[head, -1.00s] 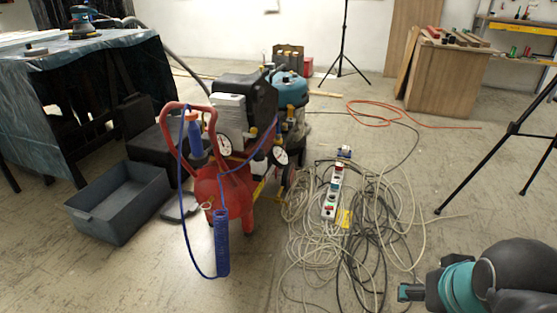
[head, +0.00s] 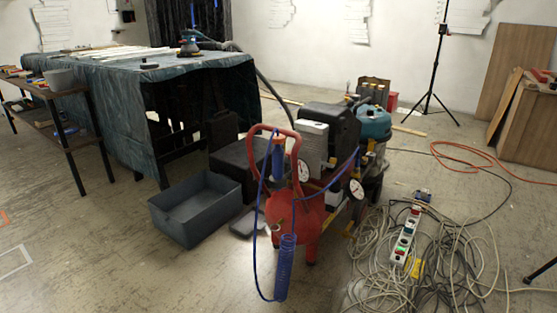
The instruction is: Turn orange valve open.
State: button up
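A red air compressor (head: 293,229) stands on the floor right of centre, with a red hoop handle, round white gauges and a coiled blue hose (head: 286,268) hanging at its front. A small orange part (head: 278,142) sits at the top of a blue piece inside the handle. I cannot tell whether this is the orange valve, or how any valve is set. My gripper is not in view.
A grey open bin (head: 196,208) lies left of the compressor. Tangled cables and a power strip (head: 405,238) cover the floor to its right. A draped table (head: 140,95) and a shelf table (head: 62,120) stand left. Floor at front left is clear.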

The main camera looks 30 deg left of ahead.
aim_at(280, 140)
jog(key=z, duration=0.05)
jog(key=k, duration=1.15)
jog(key=u, duration=0.9)
jog(key=i, duration=1.25)
jog(key=z, duration=0.85)
